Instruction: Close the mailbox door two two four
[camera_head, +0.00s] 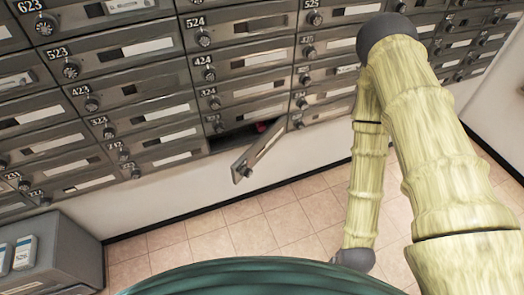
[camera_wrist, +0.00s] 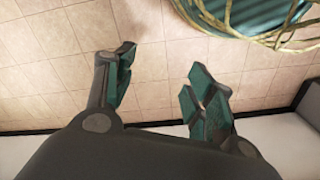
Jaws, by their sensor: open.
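One mailbox door (camera_head: 258,152) stands swung open at the bottom of the column under 524, 424 and 324. Its own number cannot be read. It is hinged at its right side and juts out over the floor at an angle. The dark compartment (camera_head: 236,137) behind it is exposed, with something small and reddish inside. My gripper (camera_wrist: 160,68) shows in the wrist view with its two teal-padded fingers apart and nothing between them, over the tiled floor. It does not show in the head view, and no mailbox door shows in the wrist view.
The other mailbox doors (camera_head: 239,87) in the wall bank look shut. A grey cabinet (camera_head: 75,248) with small labelled items on top stands at lower left. Tiled floor (camera_head: 215,222) below the mailboxes is clear. My arm crosses the right of the head view.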

